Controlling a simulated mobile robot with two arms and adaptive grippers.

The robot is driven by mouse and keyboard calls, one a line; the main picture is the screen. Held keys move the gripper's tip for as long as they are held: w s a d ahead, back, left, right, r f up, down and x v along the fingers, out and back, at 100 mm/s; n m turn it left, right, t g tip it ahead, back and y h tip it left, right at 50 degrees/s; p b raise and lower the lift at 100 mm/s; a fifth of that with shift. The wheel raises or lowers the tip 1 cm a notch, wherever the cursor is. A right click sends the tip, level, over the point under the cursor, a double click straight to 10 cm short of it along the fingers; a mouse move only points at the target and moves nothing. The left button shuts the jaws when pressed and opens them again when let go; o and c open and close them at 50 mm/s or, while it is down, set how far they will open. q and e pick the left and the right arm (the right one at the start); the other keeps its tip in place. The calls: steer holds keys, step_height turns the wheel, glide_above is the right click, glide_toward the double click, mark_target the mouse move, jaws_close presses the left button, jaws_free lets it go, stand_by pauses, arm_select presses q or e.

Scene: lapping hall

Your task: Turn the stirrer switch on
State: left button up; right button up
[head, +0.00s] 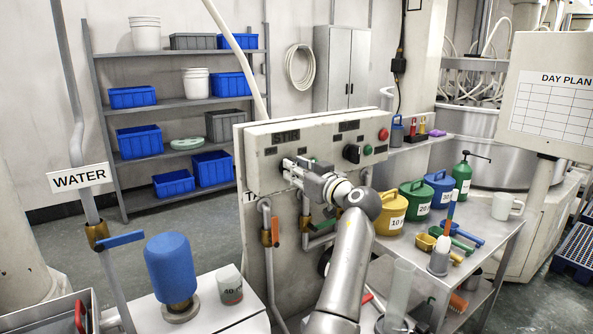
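The control panel (320,143) is a cream metal box on a stand in the middle of the head view. A label reading "STIR" (286,136) sits at its upper left.
Below are pipes with an orange-handled valve (275,232). A side table (503,233) holds lidded cans and tools at right. A blue cylinder (171,268) stands front left.

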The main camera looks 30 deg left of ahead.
arm_select(q)
jaws_close()
steer(key=shift+m, duration=0.4)
steer(key=shift+w+m+p, duration=0.2)
steer(key=shift+m+p, duration=0.9)
steer(key=shift+m, duration=4.4)
steer(key=shift+f, duration=0.1)
